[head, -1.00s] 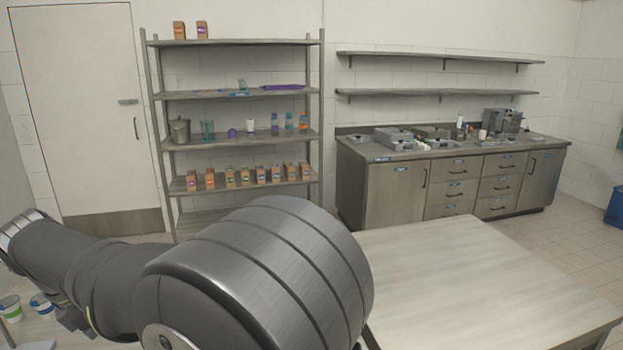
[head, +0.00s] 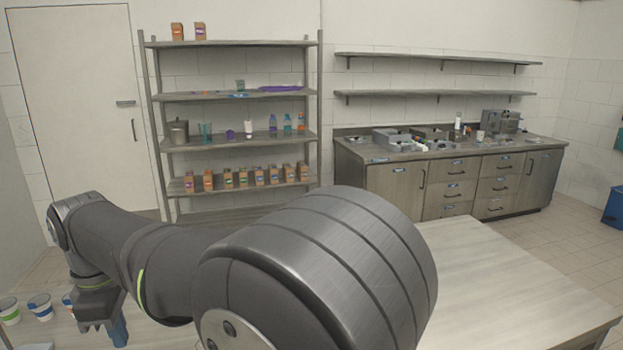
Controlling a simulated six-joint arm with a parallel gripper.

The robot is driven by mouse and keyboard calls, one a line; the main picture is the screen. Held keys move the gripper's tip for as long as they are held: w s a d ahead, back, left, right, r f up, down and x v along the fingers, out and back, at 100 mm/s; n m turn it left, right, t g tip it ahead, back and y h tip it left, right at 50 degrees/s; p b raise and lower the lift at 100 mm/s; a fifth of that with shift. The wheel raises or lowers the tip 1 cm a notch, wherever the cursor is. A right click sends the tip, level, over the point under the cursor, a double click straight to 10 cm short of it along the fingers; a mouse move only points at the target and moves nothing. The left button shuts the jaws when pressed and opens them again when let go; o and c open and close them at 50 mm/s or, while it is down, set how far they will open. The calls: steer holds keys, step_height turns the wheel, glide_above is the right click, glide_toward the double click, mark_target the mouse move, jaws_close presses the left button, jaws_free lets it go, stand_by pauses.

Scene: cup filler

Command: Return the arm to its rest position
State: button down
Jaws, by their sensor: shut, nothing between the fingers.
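My arm (head: 320,255) crosses the lower part of the head view, with its large grey joint in the foreground and its forearm reaching left. My gripper (head: 103,335) hangs down at the lower left and is shut with nothing in it. Its fingertips are near the bottom of the picture, above a pale table surface. Several cups (head: 40,306) with coloured bands stand to its left, and one is partly hidden behind it.
A bare wooden table (head: 500,285) lies to the right. A shelf rack (head: 232,140) with boxes and bottles stands at the back. A cabinet counter (head: 455,155) with trays and equipment is at the back right. A blue bin (head: 615,207) stands at the right edge.

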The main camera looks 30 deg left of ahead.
step_height(320, 180, up, 10)
steer(key=s+a+f+t, duration=0.1)
steer(key=a+f+t, duration=0.1)
steer(key=f, duration=0.5)
steer(key=s+a+f+t, duration=0.1)
steer(key=a+f+t, duration=0.2)
steer(key=f, duration=0.4)
steer(key=shift+s+f, duration=0.15)
steer(key=shift+f, duration=0.1)
